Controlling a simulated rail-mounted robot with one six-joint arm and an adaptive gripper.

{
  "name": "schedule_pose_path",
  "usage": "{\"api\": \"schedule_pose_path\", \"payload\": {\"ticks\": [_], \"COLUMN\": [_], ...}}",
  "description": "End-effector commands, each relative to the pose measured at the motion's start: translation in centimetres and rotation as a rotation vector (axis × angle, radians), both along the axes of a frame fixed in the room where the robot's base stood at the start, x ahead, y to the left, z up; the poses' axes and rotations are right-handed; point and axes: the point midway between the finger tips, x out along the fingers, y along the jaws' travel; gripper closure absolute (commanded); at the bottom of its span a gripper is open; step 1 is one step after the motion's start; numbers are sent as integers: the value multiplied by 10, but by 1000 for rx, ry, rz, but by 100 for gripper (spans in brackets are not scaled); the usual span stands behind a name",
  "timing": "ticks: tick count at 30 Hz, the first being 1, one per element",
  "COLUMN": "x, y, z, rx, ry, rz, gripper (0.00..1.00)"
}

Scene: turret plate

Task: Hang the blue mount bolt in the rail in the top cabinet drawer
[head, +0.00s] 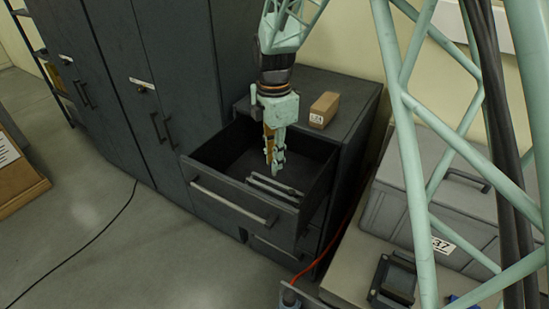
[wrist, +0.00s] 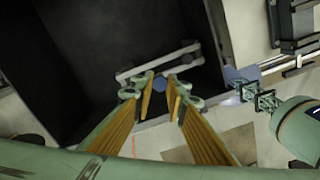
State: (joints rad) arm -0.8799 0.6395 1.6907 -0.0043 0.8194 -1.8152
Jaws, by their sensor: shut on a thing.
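The top cabinet drawer (head: 232,207) is pulled open, and a pale slotted rail (head: 272,188) lies inside near its front. My gripper (head: 274,163) points down into the drawer, over the rail or just behind it. In the wrist view the rail (wrist: 158,61) crosses just beyond my gripper (wrist: 159,90). The fingers are closed on a small bluish piece (wrist: 158,84), which looks like the blue mount bolt. It is mostly hidden by the fingertips, and I cannot tell whether it touches the rail. In the head view the bolt is not distinguishable.
A brown box (head: 324,109) stands on the cabinet top, behind the drawer. Dark tall cabinets (head: 155,125) stand at the left. A bench with a grey case (head: 425,205) and a dark fixture (head: 393,280) lies at the right. The rest of the drawer looks empty.

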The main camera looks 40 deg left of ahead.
Motion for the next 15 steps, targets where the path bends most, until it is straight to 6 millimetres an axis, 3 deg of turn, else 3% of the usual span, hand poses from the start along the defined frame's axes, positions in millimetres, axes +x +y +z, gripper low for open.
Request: {"api": "schedule_pose_path", "payload": {"ticks": [15], "x": [0], "y": [0], "z": [-33], "rx": [-1], "ry": [0], "rz": [0], "gripper": [96]}}
